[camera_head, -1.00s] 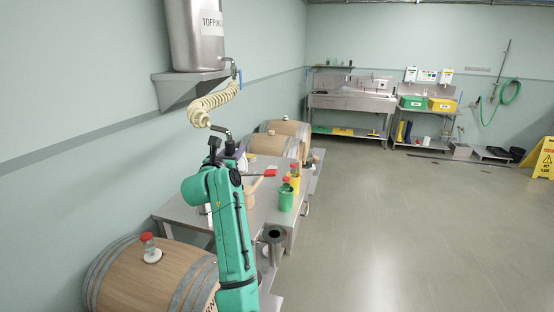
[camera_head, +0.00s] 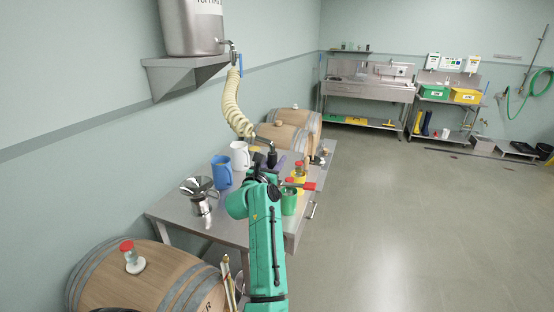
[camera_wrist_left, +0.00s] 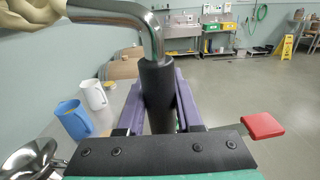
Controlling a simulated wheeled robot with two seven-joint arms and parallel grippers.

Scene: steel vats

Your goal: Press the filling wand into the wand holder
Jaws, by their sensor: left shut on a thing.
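My left gripper (camera_head: 262,168) is shut on the black grip of the filling wand (camera_head: 271,158). In the left wrist view, purple fingers (camera_wrist_left: 160,105) close on both sides of the upright grip, and the wand's bent metal tube (camera_wrist_left: 150,35) rises from it toward the left. A cream coiled hose (camera_head: 233,105) links the wand to the tap of the steel topping vat (camera_head: 192,25). The gripper is over the far part of the steel table. I cannot make out the wand holder; my arm and gripper hide part of the table. My right gripper is out of view.
A blue jug (camera_head: 221,171), a white jug (camera_head: 239,155) and a steel funnel vessel (camera_head: 200,196) stand left of my arm. A green jug (camera_head: 289,200) and a red-ended object (camera_head: 305,185) are close on its right.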

